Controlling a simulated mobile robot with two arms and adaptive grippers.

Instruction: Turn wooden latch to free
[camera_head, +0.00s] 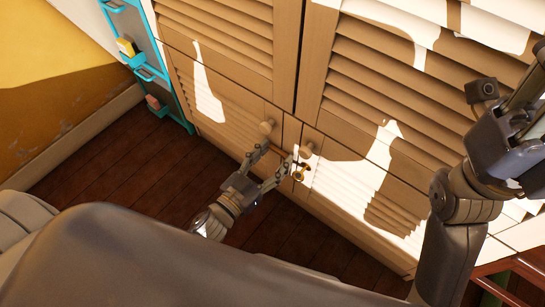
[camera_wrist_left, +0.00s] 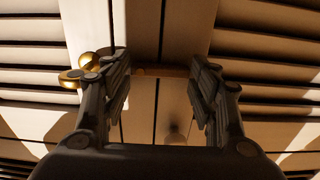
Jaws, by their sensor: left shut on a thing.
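My left gripper (camera_head: 276,158) is at the meeting line of the two lower wardrobe doors, between their round wooden knobs (camera_head: 267,127). In the left wrist view its two fingers stand apart, with the wooden latch (camera_wrist_left: 160,72) spanning between their tips. The gripper (camera_wrist_left: 163,75) is shut on this latch, which lies crosswise over the door gap. In the head view the fingers hide most of the latch. A brass catch (camera_head: 300,173) sits just right of the fingers and also shows in the left wrist view (camera_wrist_left: 75,76). My right gripper (camera_head: 520,120) is cut off at the right edge.
The louvred wardrobe doors (camera_head: 240,45) fill the upper middle, with bright sun patches. A blue-green shelf rack (camera_head: 165,85) stands at the wardrobe's left side. The dark plank floor (camera_head: 110,165) is clear on the left. A yellow wall (camera_head: 50,70) is behind it.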

